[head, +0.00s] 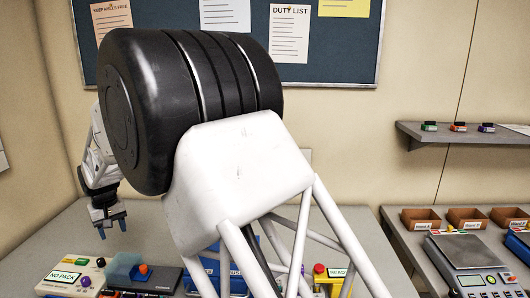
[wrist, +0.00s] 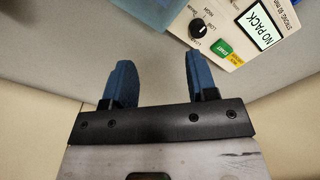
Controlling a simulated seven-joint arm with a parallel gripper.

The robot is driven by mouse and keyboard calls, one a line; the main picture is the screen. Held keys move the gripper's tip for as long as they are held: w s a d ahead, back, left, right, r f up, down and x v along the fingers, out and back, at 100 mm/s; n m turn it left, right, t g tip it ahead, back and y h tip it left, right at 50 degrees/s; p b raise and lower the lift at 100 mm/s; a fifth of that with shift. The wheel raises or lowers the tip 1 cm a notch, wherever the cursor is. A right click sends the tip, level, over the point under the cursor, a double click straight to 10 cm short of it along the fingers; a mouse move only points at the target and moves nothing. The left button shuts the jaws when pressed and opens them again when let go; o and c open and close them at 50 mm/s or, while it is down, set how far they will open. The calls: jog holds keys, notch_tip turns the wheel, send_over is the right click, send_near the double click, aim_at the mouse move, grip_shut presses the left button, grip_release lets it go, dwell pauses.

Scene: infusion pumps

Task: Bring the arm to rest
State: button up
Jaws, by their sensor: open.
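My gripper (head: 112,227) hangs at the left of the head view, pointing down over the left part of the bench. In the wrist view its two blue fingers (wrist: 160,85) stand well apart with nothing between them. Below it in the head view is a white pump (head: 62,281) with a "NO PACK" display. That pump also shows at the top right of the wrist view (wrist: 226,22), apart from the fingers. My own large arm parts block the middle of the head view and hide much of the bench.
A blue-topped device (head: 126,268) stands right of the white pump. Blue items (head: 237,283) and a yellow unit (head: 328,288) are partly hidden behind my arm. On the right are a scale (head: 470,250), brown bins (head: 420,219) and a shelf (head: 465,137) with small coloured items.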

jog(key=w+d+r+m, duration=0.1)
jog(key=d+r, duration=0.4)
jog(key=d, duration=0.6)
jog(key=d+r+m, duration=0.1)
jog(key=d+r, duration=0.4)
jog(key=d, duration=0.6)
jog(key=s+d+r+m+t, duration=0.1)
jog(key=s+d+r, duration=0.15)
jog(key=d, duration=0.75)
jog(key=s+d+r+m, duration=0.2)
jog(key=s+d, duration=0.1)
jog(key=d, duration=0.7)
jog(key=s+d+m, duration=0.2)
jog(key=s+d, duration=1)
jog(key=d, duration=0.3)
jog(key=s+d+f+m, duration=0.1)
jog(key=s+d+f, duration=0.1)
jog(key=s+d, duration=0.3)
jog(key=s+d+f+m+t, duration=0.1)
jog(key=s+d+f, duration=0.1)
jog(key=s+d, duration=0.4)
jog(key=s, duration=0.5)
jog(key=shift+d, duration=0.3)
jog(key=shift+f, duration=0.1)
jog(key=shift+c, duration=0.2)
